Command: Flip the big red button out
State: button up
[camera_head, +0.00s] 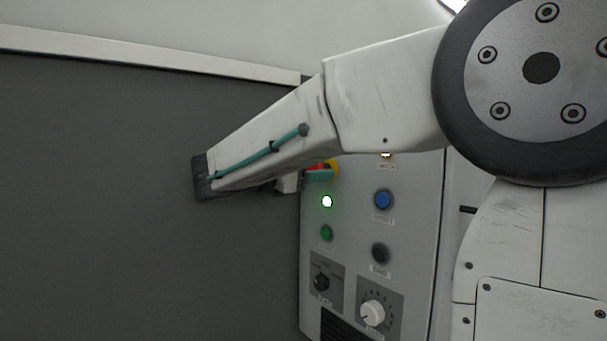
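The big red button (317,167) with its yellow surround (333,166) is at the upper left of the grey control panel (350,222). My arm crosses in front and hides most of it. Only a sliver of red and part of the yellow show below the arm's lower edge.
Below the button are a lit white-green lamp (327,202), a green button (326,233), a blue button (383,200), a black button (380,253), a black rotary switch (321,282) and a white dial (372,313). A dark grey wall (110,220) fills the left.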

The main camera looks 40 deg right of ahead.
jog(key=a, duration=0.7)
jog(key=shift+a, duration=0.35)
